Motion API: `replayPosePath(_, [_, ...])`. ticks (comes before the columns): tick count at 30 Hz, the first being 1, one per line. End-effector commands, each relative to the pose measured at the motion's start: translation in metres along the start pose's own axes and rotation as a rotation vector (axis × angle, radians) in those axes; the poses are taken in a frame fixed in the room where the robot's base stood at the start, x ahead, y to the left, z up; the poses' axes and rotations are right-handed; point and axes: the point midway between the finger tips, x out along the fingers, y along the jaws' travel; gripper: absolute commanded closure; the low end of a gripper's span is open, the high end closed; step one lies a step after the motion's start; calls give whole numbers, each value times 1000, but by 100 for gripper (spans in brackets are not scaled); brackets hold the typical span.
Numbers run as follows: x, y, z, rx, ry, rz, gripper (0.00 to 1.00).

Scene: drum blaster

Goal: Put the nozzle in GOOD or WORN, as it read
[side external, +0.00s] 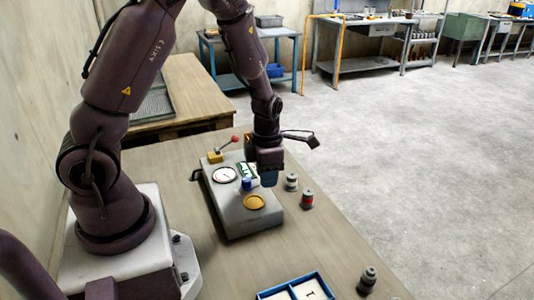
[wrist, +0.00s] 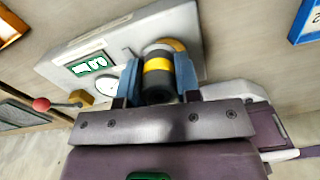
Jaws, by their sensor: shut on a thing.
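My gripper (side external: 259,182) is over the grey test box (side external: 222,196), its blue fingers shut on a dark nozzle with a yellow band (wrist: 157,66). In the side external view the fingers hide most of this nozzle. In the wrist view its far end overlaps the box's orange-yellow disc (wrist: 178,44); I cannot tell whether it touches the box. The box has a green display (wrist: 90,65), its figures unclear, and a white dial (wrist: 107,86). A blue tray with two compartments (side external: 262,296) lies at the table's front edge; part of it also shows in the wrist view (wrist: 297,32).
A lever with a red knob (side external: 235,139) and yellow block (side external: 215,157) stands behind the box. Right of the box are a pale-banded nozzle (side external: 291,182) and a red-banded nozzle (side external: 307,200). A dark nozzle (side external: 367,280) stands right of the tray. Table between box and tray is clear.

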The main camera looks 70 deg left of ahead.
Motion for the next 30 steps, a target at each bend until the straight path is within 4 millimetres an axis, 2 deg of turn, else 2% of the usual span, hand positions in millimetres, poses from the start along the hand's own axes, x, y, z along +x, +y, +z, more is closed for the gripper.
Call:
replayPosePath(1, [-2, 32, -5, -90, -1, 3, 100])
replayPosePath(3, [-6, 68, -12, -189, -1, 3, 100])
replayPosePath(6, [-12, 110, -26, -303, 0, 3, 100])
replayPosePath(9, [-19, 139, -36, -377, -1, 3, 100])
replayPosePath(12, [-26, 158, -39, -416, -2, 3, 100])
replayPosePath(17, [-35, 162, -28, -401, 0, 1, 100])
replayPosePath(20, [-29, 169, -22, -397, 2, 2, 100])
replayPosePath(30, [5, 223, 26, -393, 1, 1, 100])
